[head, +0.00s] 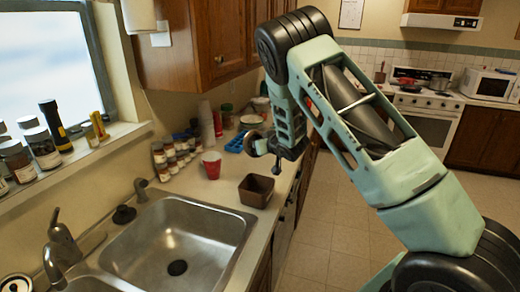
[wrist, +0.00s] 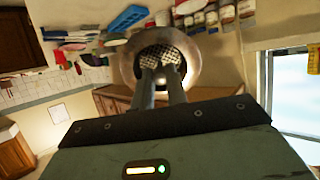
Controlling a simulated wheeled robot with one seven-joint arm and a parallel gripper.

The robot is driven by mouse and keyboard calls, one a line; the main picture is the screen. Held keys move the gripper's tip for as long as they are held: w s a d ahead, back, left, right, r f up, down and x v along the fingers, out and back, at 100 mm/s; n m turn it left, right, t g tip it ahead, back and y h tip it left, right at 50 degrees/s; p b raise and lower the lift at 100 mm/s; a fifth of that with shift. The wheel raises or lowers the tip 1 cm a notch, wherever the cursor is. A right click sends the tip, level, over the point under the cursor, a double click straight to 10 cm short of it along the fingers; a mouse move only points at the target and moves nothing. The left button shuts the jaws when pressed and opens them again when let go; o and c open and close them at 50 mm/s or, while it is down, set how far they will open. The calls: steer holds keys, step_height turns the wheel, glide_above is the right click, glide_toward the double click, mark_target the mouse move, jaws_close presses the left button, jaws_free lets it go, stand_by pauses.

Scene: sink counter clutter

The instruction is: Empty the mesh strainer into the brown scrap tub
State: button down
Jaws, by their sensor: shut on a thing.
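The brown scrap tub (head: 256,192) is a square, open-topped tub on the counter, right of the sink and near the front edge. My gripper (head: 267,143) is above and behind it in the head view, small and partly hidden by its own arm. In the wrist view, my gripper (wrist: 161,72) is shut on the mesh strainer (wrist: 189,72), a round, brownish metal rim around its fingers. The strainer looks tilted, apart from the tub. What it contains cannot be told. I cannot make out the tub in the wrist view.
A red cup (head: 211,166) stands left of the tub. A steel sink (head: 215,217) with a faucet (head: 60,243) is in front. Several jars (head: 170,152) and a blue rack (head: 238,142) stand farther back. The window sill (head: 85,145) holds more jars.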

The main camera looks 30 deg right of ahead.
steer(key=shift+s+f+t+b, duration=0.1)
steer(key=shift+f+t+b, duration=0.3)
steer(key=shift+t+b, duration=1.55)
steer(key=shift+f+t+b, duration=0.35)
steer(key=shift+b, duration=3.15)
steer(key=shift+w+f+t+h+b, duration=0.2)
steer(key=shift+t+b, duration=0.75)
steer(key=shift+b, duration=2.2)
steer(key=shift+s+f+t+b, duration=0.2)
steer(key=shift+t+b, duration=0.7)
steer(key=shift+b, duration=2.3)
steer(key=shift+w+f+t+h+b, duration=0.2)
steer(key=shift+t+b, duration=0.75)
steer(key=shift+b, duration=2.2)
steer(key=shift+w+f+t+b, duration=0.15)
steer(key=shift+t+b, duration=0.35)
steer(key=shift+b, duration=1.15)
